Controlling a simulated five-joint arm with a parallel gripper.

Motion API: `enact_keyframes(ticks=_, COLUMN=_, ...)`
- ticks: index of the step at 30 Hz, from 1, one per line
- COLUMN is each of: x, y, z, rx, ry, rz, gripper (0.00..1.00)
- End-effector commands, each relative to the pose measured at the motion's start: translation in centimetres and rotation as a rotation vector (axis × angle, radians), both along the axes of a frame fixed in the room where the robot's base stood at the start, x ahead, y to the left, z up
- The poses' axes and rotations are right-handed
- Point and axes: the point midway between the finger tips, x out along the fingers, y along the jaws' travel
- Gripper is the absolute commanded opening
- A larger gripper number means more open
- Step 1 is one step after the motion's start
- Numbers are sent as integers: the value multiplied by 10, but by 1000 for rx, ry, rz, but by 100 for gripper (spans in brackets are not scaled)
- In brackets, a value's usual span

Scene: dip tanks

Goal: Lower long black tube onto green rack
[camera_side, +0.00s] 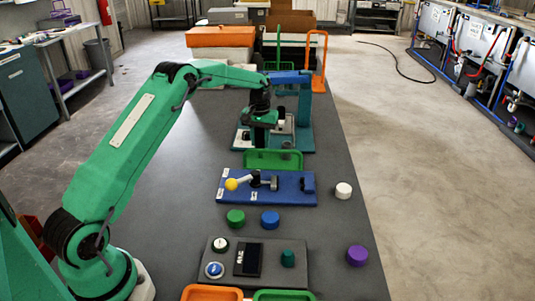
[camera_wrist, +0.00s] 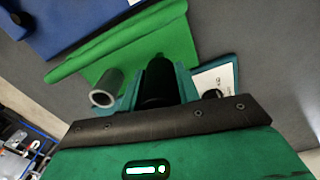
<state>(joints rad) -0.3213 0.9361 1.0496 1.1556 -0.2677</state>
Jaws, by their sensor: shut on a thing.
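My gripper (camera_wrist: 160,92) is shut on the long black tube (camera_wrist: 160,78), which sits between its two teal fingers. The green rack (camera_wrist: 118,42) shows just beyond the fingers in the wrist view, and the tube overlaps its near part there. A grey hollow tube (camera_wrist: 106,88) stands beside the left finger, its open end toward the camera. In the side view my gripper (camera_side: 262,137) is just behind the green rack (camera_side: 273,160). The black tube is not clear in that view. I cannot tell whether the tube touches the rack.
A blue board (camera_side: 290,188) with a yellow-knobbed lever (camera_side: 231,184) lies in front of the rack. Behind stand a blue-topped teal frame (camera_side: 304,115) and an orange frame (camera_side: 320,62). Several caps and a grey button panel (camera_side: 262,262) lie nearer. The table's right side is mostly clear.

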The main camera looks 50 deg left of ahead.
Motion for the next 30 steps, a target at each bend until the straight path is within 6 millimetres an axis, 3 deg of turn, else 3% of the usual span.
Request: enact_keyframes(ticks=30, x=0, y=0, z=-12, rx=1, ry=-1, rz=0, gripper=1)
